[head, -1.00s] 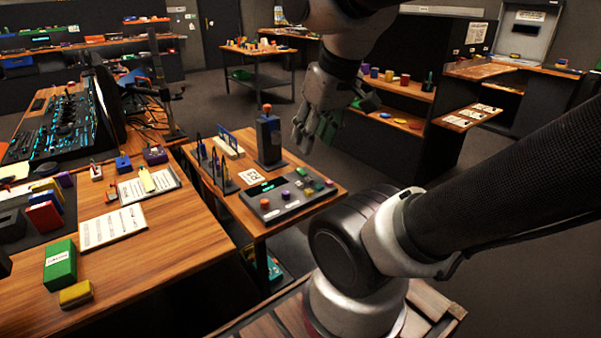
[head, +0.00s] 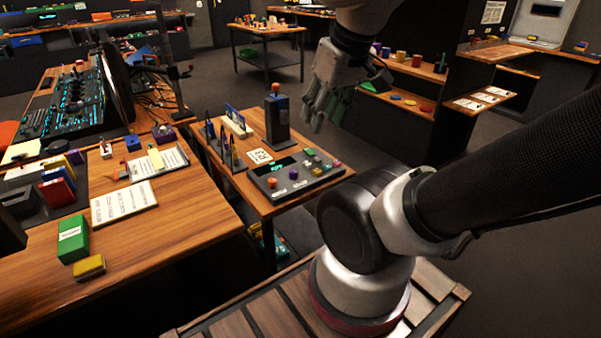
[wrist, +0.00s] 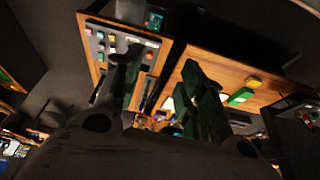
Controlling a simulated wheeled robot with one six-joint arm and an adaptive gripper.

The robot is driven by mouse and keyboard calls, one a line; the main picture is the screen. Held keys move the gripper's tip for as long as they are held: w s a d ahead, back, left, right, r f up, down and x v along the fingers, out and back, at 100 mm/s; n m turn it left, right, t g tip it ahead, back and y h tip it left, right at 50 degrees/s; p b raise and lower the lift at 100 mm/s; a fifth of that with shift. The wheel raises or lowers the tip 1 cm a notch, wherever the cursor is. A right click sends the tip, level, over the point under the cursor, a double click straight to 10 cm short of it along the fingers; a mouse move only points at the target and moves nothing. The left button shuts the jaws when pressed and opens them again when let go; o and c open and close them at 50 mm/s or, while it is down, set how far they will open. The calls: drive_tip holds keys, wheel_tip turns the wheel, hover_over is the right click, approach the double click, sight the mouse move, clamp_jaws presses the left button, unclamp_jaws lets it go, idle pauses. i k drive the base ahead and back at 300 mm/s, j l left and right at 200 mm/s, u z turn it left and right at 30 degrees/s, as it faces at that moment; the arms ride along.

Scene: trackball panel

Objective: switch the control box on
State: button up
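The control box is a flat grey panel (head: 312,180) on a small wooden side table. It carries a dark display with small green lettering, a red ball-like knob (head: 272,183) at its left, and several coloured buttons at its right. The panel also shows at the upper left of the wrist view (wrist: 137,38). My gripper (head: 325,112) hangs in the air, behind and above the panel in the head view, apart from it. In the wrist view its two dark fingers (wrist: 162,85) are spread with nothing between them.
A dark upright post (head: 278,122) with an orange knob stands behind the panel. Dark racks with pens (head: 231,157) and a white-and-black patterned card (head: 260,156) are at its left. A larger desk (head: 175,220) adjoins on the left. Shelves (head: 405,98) stand behind on the right.

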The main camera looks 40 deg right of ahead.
sight(307, 152)
drive_tip(key=i+l+z, duration=0.6)
drive_tip(key=i+l, duration=0.05)
drive_tip(key=i, duration=0.1)
